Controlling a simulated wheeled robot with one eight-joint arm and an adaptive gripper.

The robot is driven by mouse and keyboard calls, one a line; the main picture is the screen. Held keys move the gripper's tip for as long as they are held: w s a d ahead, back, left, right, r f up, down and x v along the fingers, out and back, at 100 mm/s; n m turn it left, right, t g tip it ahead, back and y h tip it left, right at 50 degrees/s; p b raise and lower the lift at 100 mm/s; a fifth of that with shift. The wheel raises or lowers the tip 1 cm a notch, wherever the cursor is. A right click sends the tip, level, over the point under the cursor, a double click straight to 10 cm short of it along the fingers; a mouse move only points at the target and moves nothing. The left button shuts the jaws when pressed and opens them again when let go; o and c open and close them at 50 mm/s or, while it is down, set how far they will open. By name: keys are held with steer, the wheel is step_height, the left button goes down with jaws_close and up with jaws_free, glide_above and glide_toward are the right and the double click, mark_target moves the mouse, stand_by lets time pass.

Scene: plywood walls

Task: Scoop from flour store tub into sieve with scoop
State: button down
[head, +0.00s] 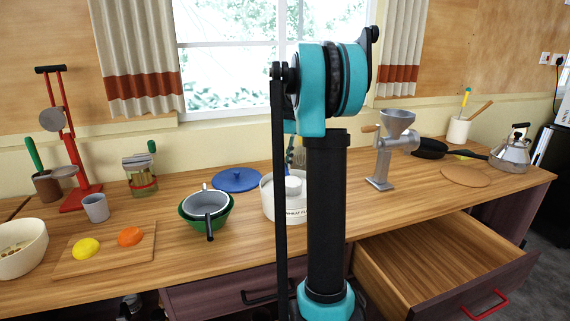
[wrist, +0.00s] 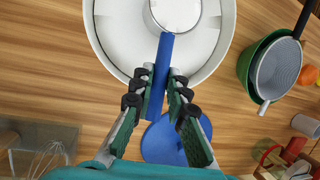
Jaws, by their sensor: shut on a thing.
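The white flour store tub (head: 270,205) stands on the counter, partly hidden by my arm. In the wrist view the tub (wrist: 91,30) is seen from above, with white flour inside. My gripper (wrist: 160,78) is shut on the blue handle of the scoop (wrist: 163,60). The scoop's round cup is over or in the tub and looks white inside; its depth is unclear. In the head view my gripper is mostly hidden behind my arm. The grey sieve (head: 205,203) rests in a green bowl left of the tub; it also shows at the right of the wrist view (wrist: 280,72).
The green bowl (head: 228,210) holds the sieve. A cutting board (head: 105,262) with yellow and orange pieces lies at the left. A grinder (head: 385,150) stands right of my arm, and a drawer (head: 420,265) is open below.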

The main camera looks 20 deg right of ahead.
steer(key=shift+r, duration=0.6)
steer(key=shift+w+r+g, duration=0.2)
steer(key=shift+r+g, duration=0.15)
steer(key=shift+r, duration=0.6)
steer(key=shift+w+r+g, duration=0.2)
steer(key=shift+r+g, duration=0.15)
steer(key=shift+r, duration=0.55)
